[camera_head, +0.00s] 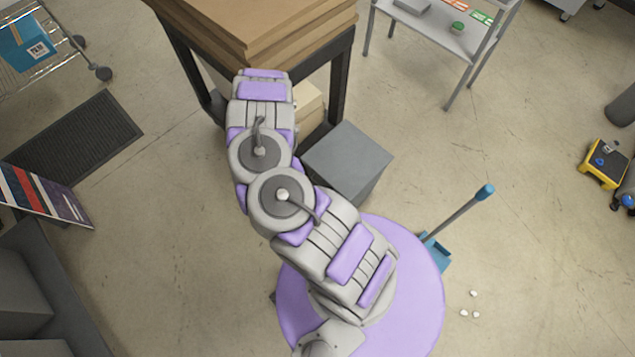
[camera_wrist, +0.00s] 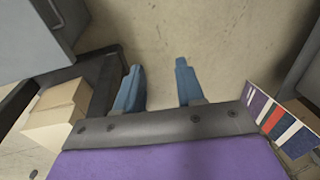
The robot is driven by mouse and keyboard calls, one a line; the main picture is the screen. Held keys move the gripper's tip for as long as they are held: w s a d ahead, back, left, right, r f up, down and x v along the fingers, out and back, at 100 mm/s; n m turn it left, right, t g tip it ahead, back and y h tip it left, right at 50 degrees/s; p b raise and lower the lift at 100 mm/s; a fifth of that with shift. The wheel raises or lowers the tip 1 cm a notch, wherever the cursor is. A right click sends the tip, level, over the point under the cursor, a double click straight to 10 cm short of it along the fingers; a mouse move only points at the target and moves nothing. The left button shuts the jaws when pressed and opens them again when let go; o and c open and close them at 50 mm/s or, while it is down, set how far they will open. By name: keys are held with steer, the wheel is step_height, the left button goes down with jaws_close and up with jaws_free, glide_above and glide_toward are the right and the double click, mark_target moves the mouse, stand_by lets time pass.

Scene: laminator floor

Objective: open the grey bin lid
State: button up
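The grey bin (camera_head: 345,160) stands on the floor right of my arm in the head view, beside the table's leg. Its flat grey top looks shut, and my arm covers part of its left side. A grey box-like body (camera_wrist: 35,40) at the upper left of the wrist view looks like the same bin, cut off by the frame, with a dark bar on its face. My gripper (camera_wrist: 157,80) is open and empty. Its two blue fingers are apart over bare floor, right of the grey body and not touching it. The fingers are hidden in the head view.
A dark-legged table (camera_head: 345,75) with stacked brown boards stands by my arm's far end. A cardboard box (camera_wrist: 55,115) sits beneath it. A blue-handled tool (camera_head: 460,212) stands right of my base. A colour sample board (camera_head: 40,195) is at left.

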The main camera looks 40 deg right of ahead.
steer(key=s+d+f+h+p, duration=0.15)
steer(key=s+d+f, duration=0.25)
steer(key=d, duration=0.4)
steer(key=s+d+f+h, duration=0.3)
steer(key=s+d, duration=0.1)
steer(key=d, duration=0.4)
steer(key=b, duration=0.8)
glide_toward(318, 185)
steer(key=shift+y, duration=0.35)
steer(key=f, duration=0.2)
steer(key=d+f, duration=0.1)
steer(key=f, duration=0.2)
steer(key=d+f, duration=0.1)
steer(key=f, duration=0.1)
steer(key=shift+w+f, duration=0.15)
steer(key=shift+f, duration=0.2)
steer(key=shift+a, duration=0.1)
steer(key=shift+c, duration=0.2)
jaws_close()
